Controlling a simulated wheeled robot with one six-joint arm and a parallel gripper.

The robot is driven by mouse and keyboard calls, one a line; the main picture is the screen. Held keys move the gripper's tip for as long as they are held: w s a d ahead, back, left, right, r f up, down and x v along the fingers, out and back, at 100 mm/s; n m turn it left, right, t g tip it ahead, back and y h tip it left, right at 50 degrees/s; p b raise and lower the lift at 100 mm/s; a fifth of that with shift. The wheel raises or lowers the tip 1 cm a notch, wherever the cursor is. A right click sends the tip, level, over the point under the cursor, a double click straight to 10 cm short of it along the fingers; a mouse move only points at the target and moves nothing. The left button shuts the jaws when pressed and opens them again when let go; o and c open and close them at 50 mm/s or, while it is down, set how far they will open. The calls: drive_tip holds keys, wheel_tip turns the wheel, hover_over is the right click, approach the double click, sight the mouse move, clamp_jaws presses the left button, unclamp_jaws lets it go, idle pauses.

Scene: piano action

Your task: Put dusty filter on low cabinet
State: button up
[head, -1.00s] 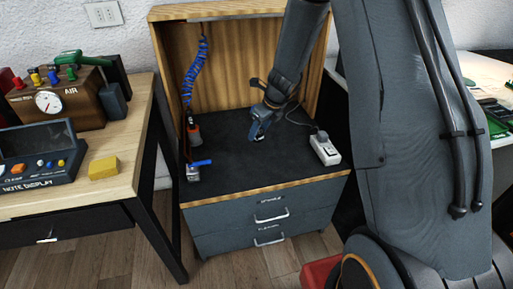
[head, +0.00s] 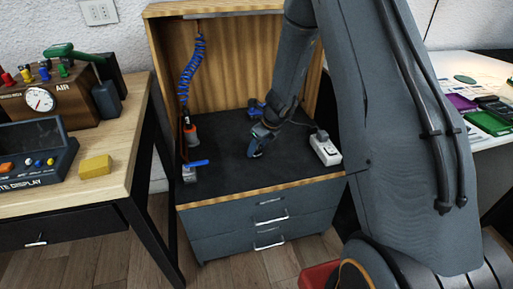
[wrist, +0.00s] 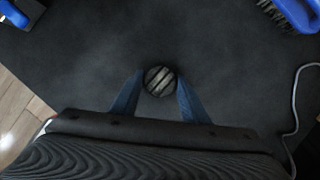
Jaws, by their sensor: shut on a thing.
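The dusty filter (wrist: 160,81) is a small round dark piece with pale stripes, seen end-on in the wrist view. My gripper (head: 254,156) has its blue fingers on either side of the filter, shut on it. The low cabinet (head: 225,178) has a dark top, a wooden back and sides, and two grey drawers. My gripper hangs over the middle of that top, low down. I cannot tell whether the filter touches the surface. In the head view the filter is too small or hidden to make out.
A white power strip (head: 325,149) lies right on the cabinet top. A valve with a blue handle (head: 196,164) and a coiled blue hose (head: 191,72) are at left. A blue brush (wrist: 287,13) lies behind my gripper. The top around my gripper is clear.

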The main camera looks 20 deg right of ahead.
drive_tip(key=o, duration=1)
drive_tip(key=shift+f, duration=0.1)
drive_tip(key=shift+o, duration=0.2)
